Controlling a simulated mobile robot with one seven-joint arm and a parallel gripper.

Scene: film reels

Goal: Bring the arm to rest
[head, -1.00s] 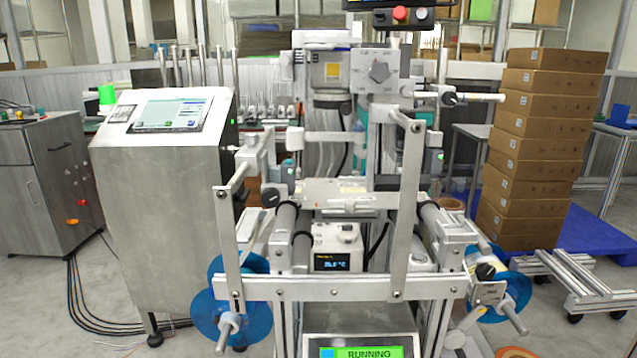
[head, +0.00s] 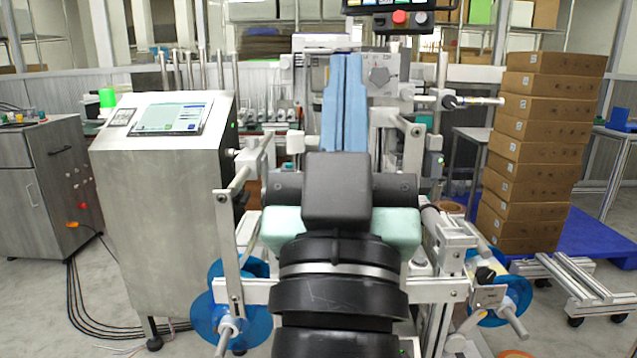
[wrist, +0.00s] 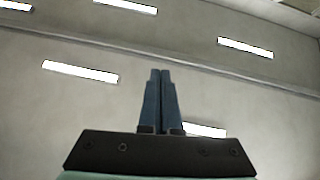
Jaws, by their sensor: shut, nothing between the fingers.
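My gripper (head: 345,62) is raised in the middle of the head view, in front of the labelling machine. Its two long blue fingers point up and lie side by side, shut with nothing between them.
The machine's frame (head: 250,292) with blue reels (head: 210,318) stands right behind my arm. A steel cabinet with a screen (head: 170,115) is at left. Stacked cardboard boxes (head: 545,150) stand on a blue pallet (head: 590,235) at right.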

